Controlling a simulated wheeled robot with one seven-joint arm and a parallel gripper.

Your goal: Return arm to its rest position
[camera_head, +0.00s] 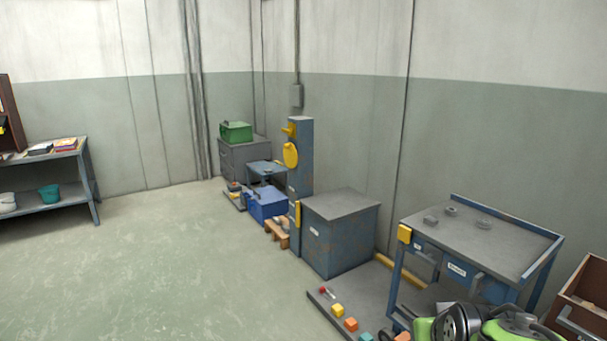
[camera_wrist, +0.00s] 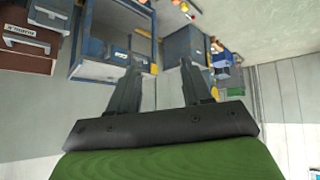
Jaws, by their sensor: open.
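My gripper (camera_wrist: 160,68) shows in the wrist view with its two dark fingers spread apart. Nothing is between the fingers. Green and black parts of my own arm show at the lower right edge of the head view, in front of the blue workbench (camera_head: 480,236). I cannot make out the fingers in the head view. In the wrist view the gripper points toward the blue bench frame (camera_wrist: 112,68) and a grey-blue cabinet (camera_wrist: 190,42), and it touches neither as far as I can see.
A low dark platform (camera_head: 325,303) holds small coloured blocks beside the bench. A blue-grey cabinet (camera_head: 342,242) and a blue machine column (camera_head: 302,165) stand along the wall. A brown box (camera_head: 583,300) is at far right. The floor (camera_head: 170,270) at left is clear.

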